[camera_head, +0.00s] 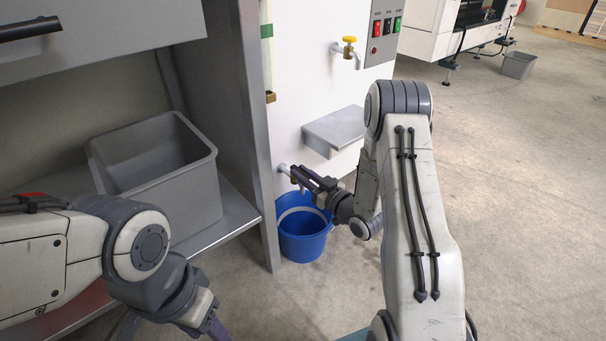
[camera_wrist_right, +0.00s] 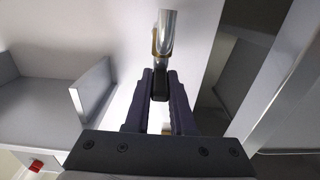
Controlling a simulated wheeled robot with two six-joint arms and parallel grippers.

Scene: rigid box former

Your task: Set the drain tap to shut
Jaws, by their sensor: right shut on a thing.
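The drain tap (camera_head: 284,169) is low on the white panel, above a blue bucket (camera_head: 303,246). In the right wrist view its metal pipe end (camera_wrist_right: 167,32) points up in the picture, with a brass-coloured part below it. My right gripper (camera_head: 301,176) is at the tap. In the right wrist view its fingers (camera_wrist_right: 160,88) are shut on the tap's dark handle (camera_wrist_right: 160,84). The fingers hide most of the tap in the head view, so I cannot tell its setting. My left gripper (camera_head: 216,328) is at the bottom edge, partly cut off.
A yellow-handled tap (camera_head: 349,41) and a switch panel (camera_head: 384,30) are higher on the white panel. A grey ledge (camera_head: 336,128) juts out just above my right gripper. A grey bin (camera_head: 160,170) stands on the shelf to the left.

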